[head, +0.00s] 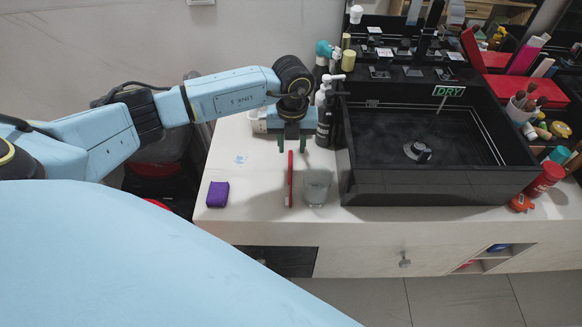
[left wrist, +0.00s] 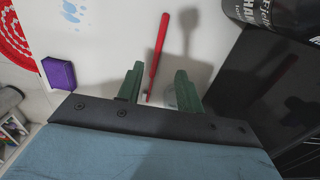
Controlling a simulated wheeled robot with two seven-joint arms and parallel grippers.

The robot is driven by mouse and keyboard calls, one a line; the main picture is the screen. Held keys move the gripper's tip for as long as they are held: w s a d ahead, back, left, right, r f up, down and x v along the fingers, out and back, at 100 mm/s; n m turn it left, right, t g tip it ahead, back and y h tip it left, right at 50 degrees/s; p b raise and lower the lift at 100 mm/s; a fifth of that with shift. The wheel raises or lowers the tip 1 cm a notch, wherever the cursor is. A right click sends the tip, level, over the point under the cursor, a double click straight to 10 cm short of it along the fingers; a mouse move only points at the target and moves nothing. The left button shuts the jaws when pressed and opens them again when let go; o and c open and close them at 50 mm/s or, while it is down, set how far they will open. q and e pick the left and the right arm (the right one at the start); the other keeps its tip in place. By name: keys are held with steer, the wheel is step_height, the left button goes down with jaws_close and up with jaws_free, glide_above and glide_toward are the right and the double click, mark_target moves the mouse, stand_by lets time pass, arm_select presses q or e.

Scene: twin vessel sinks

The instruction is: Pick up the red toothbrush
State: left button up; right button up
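The red toothbrush (head: 290,180) is on the pale counter, just left of a clear glass (head: 317,187), its length running front to back in the head view. It also shows in the left wrist view (left wrist: 157,50), with its lower end between the fingers. My left gripper (head: 295,144) points down near the toothbrush's far end in the head view. Its two green fingers (left wrist: 160,82) are apart in the left wrist view, with no visible grip on the toothbrush. The glass is mostly hidden behind the fingers there. My right gripper is not in view.
A purple sponge (head: 218,194) lies to the left on the counter. Black pump bottles (head: 324,118) and a black vessel sink (head: 440,185) stand to the right. The counter between sponge and toothbrush is clear. A red bottle (head: 545,180) stands at the far right.

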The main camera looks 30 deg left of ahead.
mark_target(290, 166)
arm_select(q)
steer(key=shift+f, duration=0.65)
step_height(290, 166, down, 2)
steer(key=shift+s, duration=0.1)
step_height(290, 166, down, 3)
steer(key=shift+a+r, duration=0.15)
steer(key=shift+f+b, duration=0.35)
steer(key=shift+f, duration=0.2)
steer(key=shift+c, duration=0.5)
jaws_close()
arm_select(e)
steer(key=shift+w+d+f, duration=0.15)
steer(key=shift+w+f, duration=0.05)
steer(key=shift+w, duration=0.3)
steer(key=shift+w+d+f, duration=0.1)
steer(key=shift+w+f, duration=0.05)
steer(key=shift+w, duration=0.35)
